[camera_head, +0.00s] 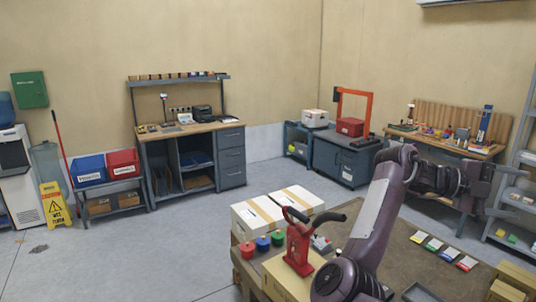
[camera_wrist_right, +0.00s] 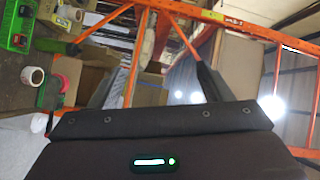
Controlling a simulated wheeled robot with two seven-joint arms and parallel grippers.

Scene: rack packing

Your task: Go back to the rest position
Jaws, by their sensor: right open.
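My right arm rises from the bottom of the head view and bends to the right. Its gripper (camera_head: 474,205) hangs in the air near the wooden workbench (camera_head: 440,143) at the right, and its fingers are too small there to read. In the right wrist view the gripper (camera_wrist_right: 153,80) has its two dark fingers spread apart, with nothing seen between them. My left gripper is in neither view.
Below my right arm is a brown table (camera_head: 395,245) with several coloured cards. White boxes (camera_head: 262,215), coloured pots and a red tool (camera_head: 298,245) stand left of the arm. Grey shelves (camera_head: 515,195) stand at far right. The floor at left centre (camera_head: 150,240) is clear.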

